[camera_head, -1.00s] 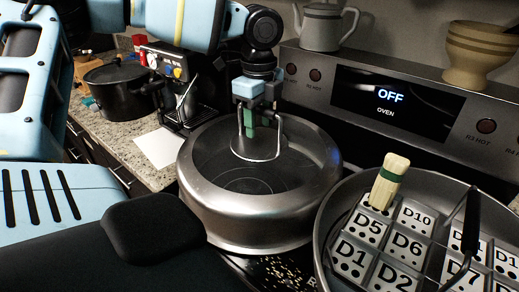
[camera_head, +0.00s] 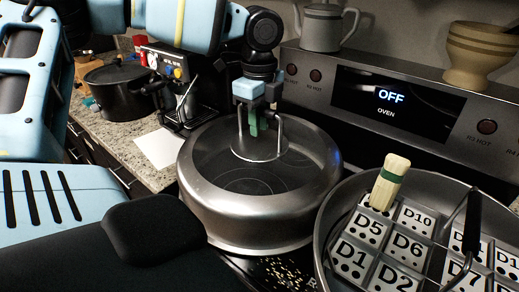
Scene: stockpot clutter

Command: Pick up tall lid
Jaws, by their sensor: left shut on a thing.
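The tall lid (camera_head: 240,214) is a wide silver domed piece with a dark glass-like top, sitting on the stove in the middle of the view. A metal loop handle with a green part (camera_head: 254,124) rises from its top. My left gripper (camera_head: 256,112) comes down from above and is shut on the green part of the handle. Its fingertips are partly hidden by the handle. My right gripper does not show.
A round pan (camera_head: 328,222) with domino-like tiles and a wooden brush-like piece (camera_head: 390,182) stands close at the right. The oven panel (camera_head: 400,100) rises behind. A black pot (camera_head: 120,92) and a coffee machine (camera_head: 180,85) stand at the left. Small grains lie in front.

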